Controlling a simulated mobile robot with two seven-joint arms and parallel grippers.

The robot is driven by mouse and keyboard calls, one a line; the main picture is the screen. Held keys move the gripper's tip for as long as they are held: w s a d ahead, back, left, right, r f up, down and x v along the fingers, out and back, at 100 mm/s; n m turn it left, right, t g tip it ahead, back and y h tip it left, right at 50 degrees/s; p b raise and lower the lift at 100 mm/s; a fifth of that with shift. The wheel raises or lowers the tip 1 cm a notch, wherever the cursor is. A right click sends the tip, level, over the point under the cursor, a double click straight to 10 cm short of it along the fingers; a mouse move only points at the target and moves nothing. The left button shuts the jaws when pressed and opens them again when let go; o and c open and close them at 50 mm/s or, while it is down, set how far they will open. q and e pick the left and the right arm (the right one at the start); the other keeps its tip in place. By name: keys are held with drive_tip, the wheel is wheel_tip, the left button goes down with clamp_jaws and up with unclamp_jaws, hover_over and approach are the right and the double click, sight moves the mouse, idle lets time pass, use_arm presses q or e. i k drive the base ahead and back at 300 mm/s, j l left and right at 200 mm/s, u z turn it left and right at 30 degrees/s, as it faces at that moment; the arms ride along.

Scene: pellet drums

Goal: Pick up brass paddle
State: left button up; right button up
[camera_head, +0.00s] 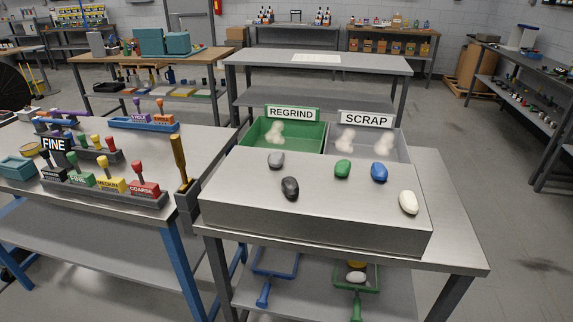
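A brass-coloured paddle (179,155) stands nearly upright in a dark grey holder (188,207) at the front right corner of the left table. Its long flat part points up and its lower end is hidden inside the holder. Nothing touches it apart from the holder. Neither of my grippers is in view.
Left of the paddle is a rack of coloured-handled scoops (105,185). To its right, a raised metal surface (320,205) carries several coloured lumps. Behind it are a green REGRIND bin (305,135) and a grey SCRAP bin (398,146). A narrow gap separates the two tables.

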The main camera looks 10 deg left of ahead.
sight(175, 141)
drive_tip(key=j+z, duration=0.35)
drive_tip(key=j, duration=1.1)
drive_tip(key=i, duration=0.05)
